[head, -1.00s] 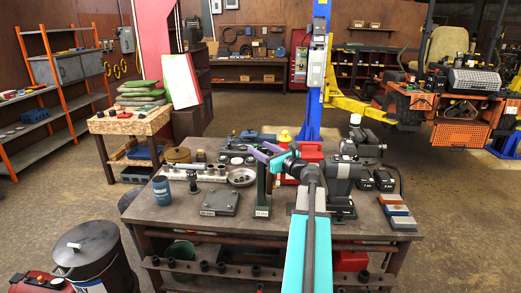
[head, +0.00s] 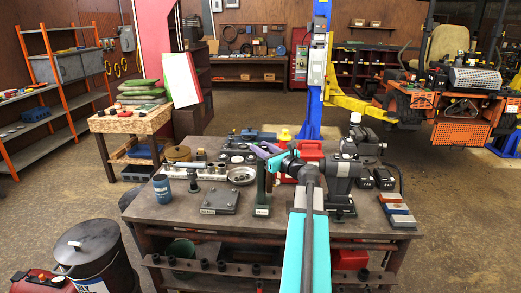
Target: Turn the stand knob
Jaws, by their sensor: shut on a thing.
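A dark green upright stand (head: 262,185) with a pale label on its foot stands near the front middle of the workbench. My gripper (head: 268,156), with purple and teal fingers, is at the top of this stand, reaching in from the right. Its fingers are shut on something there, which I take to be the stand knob. The knob itself is hidden by the fingers and too small to make out. The stand is upright on the bench.
Coloured blocks (head: 396,210) lie at the right edge.

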